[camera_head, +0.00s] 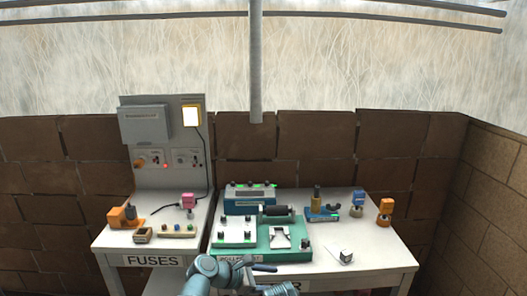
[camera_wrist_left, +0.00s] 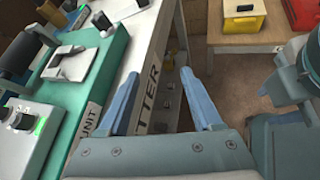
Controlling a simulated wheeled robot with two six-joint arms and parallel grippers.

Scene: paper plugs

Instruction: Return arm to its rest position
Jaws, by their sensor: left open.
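My left gripper (camera_head: 272,279) is low in the head view, at the front edge of the right-hand white table (camera_head: 365,272). In the left wrist view its two blue fingers (camera_wrist_left: 163,92) are spread apart with nothing between them. They point down past the table's lettered front edge, and the floor shows beyond. My left arm (camera_head: 207,272) comes in at the bottom of the head view. My right gripper is not in view.
A green-based unit (camera_head: 296,252) stands behind the left gripper. A left table (camera_head: 113,246) marked FUSES holds a grey panel (camera_head: 168,177) and small coloured parts. The wrist view shows a wooden table (camera_wrist_left: 227,42) with a yellow box (camera_wrist_left: 245,22).

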